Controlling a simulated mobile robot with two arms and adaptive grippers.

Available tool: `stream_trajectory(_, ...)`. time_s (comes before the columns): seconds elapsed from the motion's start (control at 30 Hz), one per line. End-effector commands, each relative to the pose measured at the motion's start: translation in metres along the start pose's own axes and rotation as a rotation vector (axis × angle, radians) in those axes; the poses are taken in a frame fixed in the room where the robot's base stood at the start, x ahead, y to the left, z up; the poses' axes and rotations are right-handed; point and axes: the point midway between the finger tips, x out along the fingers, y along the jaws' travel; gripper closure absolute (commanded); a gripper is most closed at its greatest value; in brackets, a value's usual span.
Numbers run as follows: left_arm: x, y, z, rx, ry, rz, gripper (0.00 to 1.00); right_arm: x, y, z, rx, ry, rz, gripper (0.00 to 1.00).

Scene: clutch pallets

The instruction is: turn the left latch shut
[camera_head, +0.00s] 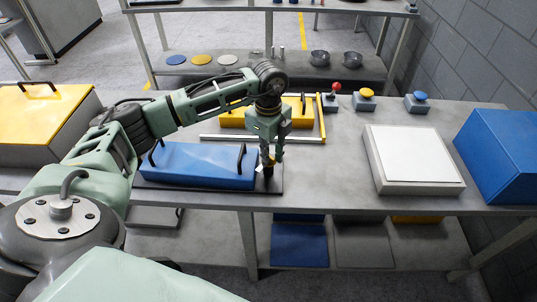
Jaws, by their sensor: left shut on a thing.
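The blue pallet (198,163) lies on a dark base plate on the grey table, with a black handle (241,157) near its right end. My left gripper (269,167) points down just beyond that right end. Its fingers are shut on a small dark piece at the plate's right edge, which looks like the left latch (268,173). The fingers hide most of it, so its angle cannot be read. My right gripper is not in view.
A yellow pallet (238,118) with a yellow bar frame lies behind my gripper. A white-topped box (412,156) and a blue bin (500,150) stand at right. The table between gripper and white-topped box is clear.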

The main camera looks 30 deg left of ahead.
Motion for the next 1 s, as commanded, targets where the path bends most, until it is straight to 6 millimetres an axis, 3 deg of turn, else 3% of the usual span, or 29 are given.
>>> stream_trajectory(0.6, 0.001, -0.001, 0.0, 0.58, -0.001, -0.004, 1.0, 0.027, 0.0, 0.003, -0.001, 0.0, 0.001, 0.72)
stream_trajectory(1.0, -0.001, -0.001, 0.0, 0.859, -0.001, -0.004, 1.0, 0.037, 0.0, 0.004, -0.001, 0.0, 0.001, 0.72)
